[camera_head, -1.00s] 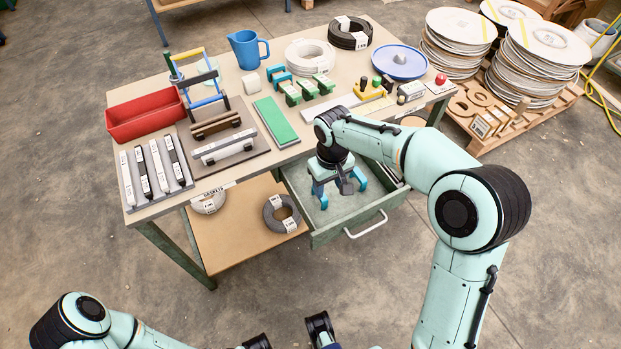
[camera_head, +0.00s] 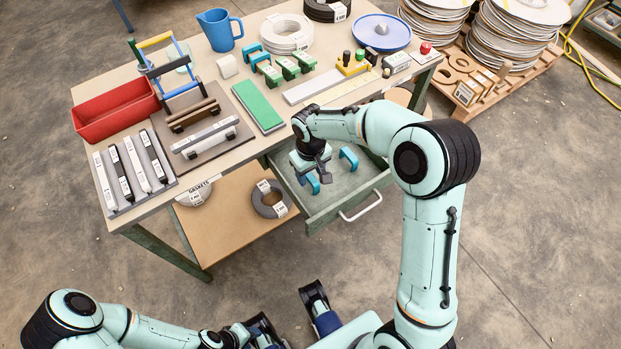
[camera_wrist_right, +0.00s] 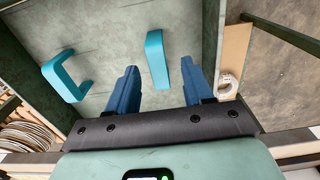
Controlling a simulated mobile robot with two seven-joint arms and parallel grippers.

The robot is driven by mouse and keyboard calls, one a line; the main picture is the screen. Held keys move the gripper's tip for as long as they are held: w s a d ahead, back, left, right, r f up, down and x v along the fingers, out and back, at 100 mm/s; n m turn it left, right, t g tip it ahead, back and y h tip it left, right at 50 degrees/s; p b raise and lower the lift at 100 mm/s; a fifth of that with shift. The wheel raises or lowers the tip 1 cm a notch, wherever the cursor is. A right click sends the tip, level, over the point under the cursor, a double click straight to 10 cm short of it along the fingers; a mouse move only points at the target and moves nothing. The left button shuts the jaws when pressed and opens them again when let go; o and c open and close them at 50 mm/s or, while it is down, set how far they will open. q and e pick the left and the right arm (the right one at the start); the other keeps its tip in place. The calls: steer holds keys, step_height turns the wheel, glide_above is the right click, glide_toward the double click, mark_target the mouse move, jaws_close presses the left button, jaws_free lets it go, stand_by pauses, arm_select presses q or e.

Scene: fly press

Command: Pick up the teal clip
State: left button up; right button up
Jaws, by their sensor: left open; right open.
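Two teal clips lie in the open drawer. One teal clip (camera_head: 348,157) is right of my right gripper. The other teal clip (camera_head: 313,184) is just below it, partly covered. In the right wrist view, one clip (camera_wrist_right: 157,60) shows between the blue fingers and the other clip (camera_wrist_right: 66,78) lies outside them to the left. My right gripper (camera_head: 318,172) is over the drawer. Its fingers (camera_wrist_right: 163,72) are apart and hold nothing. Whether they are down at clip height I cannot tell. My left gripper (camera_head: 243,332) is low at the bottom edge, away from the table, small and partly hidden.
The drawer (camera_head: 330,209) has raised walls and a front handle (camera_head: 362,207). On the table above stand a red bin (camera_head: 115,117), a blue jug (camera_head: 219,30), green blocks (camera_head: 270,75) and blue-teal pieces (camera_head: 251,47). A grey ring (camera_head: 268,205) lies on the lower shelf.

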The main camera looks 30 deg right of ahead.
mark_target(311, 176)
step_height(311, 176, down, 5)
steer(key=shift+w+d+r+b, duration=0.1)
steer(key=shift+w+r+b, duration=0.1)
steer(key=shift+b, duration=0.2)
jaws_close()
steer(key=shift+r, duration=0.1)
step_height(311, 176, up, 20)
steer(key=p, duration=0.4)
steer(key=w+a+f+m+p, duration=0.1)
steer(key=w+a+f+p, duration=0.1)
steer(key=a+f+p, duration=0.3)
step_height(311, 176, down, 2)
steer(key=p, duration=0.2)
steer(key=shift+w+a+f+p, duration=0.15)
steer(key=shift+w+a+p, duration=0.05)
steer(key=shift+w+p, duration=0.2)
steer(key=shift+a, duration=0.1)
